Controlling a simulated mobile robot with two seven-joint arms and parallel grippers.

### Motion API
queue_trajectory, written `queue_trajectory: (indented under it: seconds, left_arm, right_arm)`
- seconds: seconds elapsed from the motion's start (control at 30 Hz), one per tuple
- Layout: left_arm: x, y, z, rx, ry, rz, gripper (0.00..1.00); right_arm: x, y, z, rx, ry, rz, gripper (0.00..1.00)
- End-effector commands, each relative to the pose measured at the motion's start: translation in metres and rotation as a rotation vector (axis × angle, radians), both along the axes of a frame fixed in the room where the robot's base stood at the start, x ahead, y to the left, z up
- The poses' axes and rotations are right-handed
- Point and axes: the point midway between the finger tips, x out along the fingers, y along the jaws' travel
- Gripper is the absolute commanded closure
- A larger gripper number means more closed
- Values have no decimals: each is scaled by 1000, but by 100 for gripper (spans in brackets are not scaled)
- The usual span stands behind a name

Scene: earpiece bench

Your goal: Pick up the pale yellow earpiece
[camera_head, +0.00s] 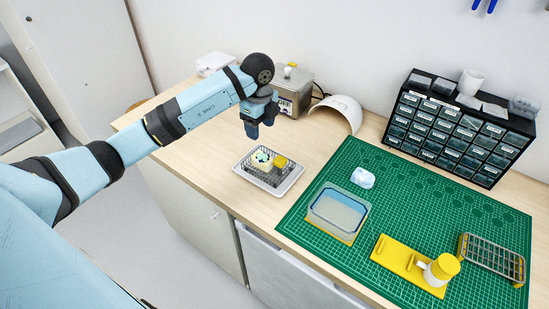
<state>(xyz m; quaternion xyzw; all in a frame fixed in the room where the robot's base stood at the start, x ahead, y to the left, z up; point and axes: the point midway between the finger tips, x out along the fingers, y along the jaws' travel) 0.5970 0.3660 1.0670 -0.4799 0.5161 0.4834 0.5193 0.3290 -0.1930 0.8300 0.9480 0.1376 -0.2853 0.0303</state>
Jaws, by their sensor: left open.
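A small pale yellow rounded piece (261,158), which looks like the earpiece, lies on a dark rack in a white tray (281,191) near the bench's front edge. Small dark marks show on it. A brighter yellow block (281,161) is right beside it on the same rack. My left gripper (252,132) points down above the bench, just behind and above the tray in the picture. It is open, apart from the piece, and nothing shows between its fingers. My right gripper is not in view.
A grey box (293,93) and a white curved shell (343,113) stand behind. A drawer cabinet (459,132) stands at the back right.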

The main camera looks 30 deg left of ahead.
Motion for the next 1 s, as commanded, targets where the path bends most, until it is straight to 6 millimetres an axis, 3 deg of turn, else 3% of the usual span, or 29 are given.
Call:
queue_trajectory:
  seconds: [0.3, 0.57, 0.83, 1.0]
  left_arm:
    - [-1, -1, -61, -5, 4, -4, 40]
    - [0, 0, -80, -6, 2, -5, 40]
    - [1, 3, -119, -7, 4, -5, 40]
    - [2, 3, -127, -6, 0, -6, 40]
  right_arm:
    - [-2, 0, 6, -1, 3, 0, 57]
    - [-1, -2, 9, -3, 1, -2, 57]
    - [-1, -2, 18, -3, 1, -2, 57]
    - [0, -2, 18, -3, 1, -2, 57]
